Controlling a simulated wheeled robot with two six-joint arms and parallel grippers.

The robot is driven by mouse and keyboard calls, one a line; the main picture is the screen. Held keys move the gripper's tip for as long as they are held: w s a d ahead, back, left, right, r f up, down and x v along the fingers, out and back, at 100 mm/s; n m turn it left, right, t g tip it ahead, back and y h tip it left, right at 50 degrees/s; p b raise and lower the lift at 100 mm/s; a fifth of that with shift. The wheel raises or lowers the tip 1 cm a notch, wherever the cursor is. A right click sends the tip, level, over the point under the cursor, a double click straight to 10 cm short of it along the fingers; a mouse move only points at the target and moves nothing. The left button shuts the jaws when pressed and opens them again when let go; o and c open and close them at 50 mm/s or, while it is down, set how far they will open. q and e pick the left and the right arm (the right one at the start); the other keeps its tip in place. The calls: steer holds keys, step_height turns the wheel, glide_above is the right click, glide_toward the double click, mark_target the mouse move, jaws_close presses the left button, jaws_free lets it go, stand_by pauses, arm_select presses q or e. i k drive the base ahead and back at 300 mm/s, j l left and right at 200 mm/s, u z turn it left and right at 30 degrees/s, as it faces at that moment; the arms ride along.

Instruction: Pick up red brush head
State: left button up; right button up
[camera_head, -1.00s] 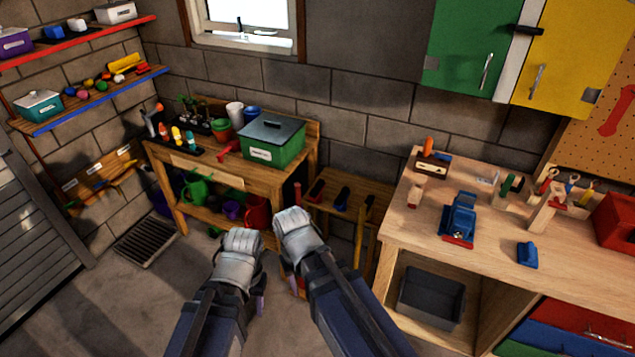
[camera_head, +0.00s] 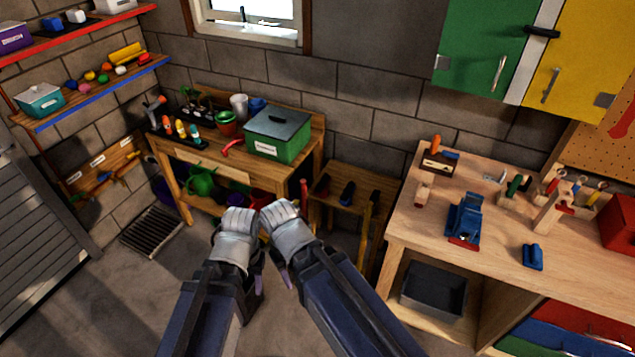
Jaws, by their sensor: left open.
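A small red item (camera_head: 322,185), likely the red brush head, lies at the left end of a low wooden stand (camera_head: 360,177) between the two benches. It is small and dark, so its shape is hard to make out. A dark blue item (camera_head: 347,193) lies beside it. My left gripper (camera_head: 238,222) and my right gripper (camera_head: 280,213) are close together at the lower middle, in front of the left bench. Both are apart from the red item, to its left and below it in the picture. The left is open; the right's fingers are not clear.
The left bench (camera_head: 228,172) holds a green lidded box (camera_head: 278,136), pots and tools. The right workbench (camera_head: 405,225) holds a blue plane (camera_head: 464,218) and other tools, with a dark bin (camera_head: 435,290) below. A floor grate (camera_head: 152,232) lies left; the floor around it is clear.

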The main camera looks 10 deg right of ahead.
mark_target(320, 189)
steer(key=i+u, duration=0.15)
steer(key=i, duration=0.65)
steer(key=i+l+u, duration=0.15)
steer(key=i+l, duration=0.5)
steer(key=l, duration=0.15)
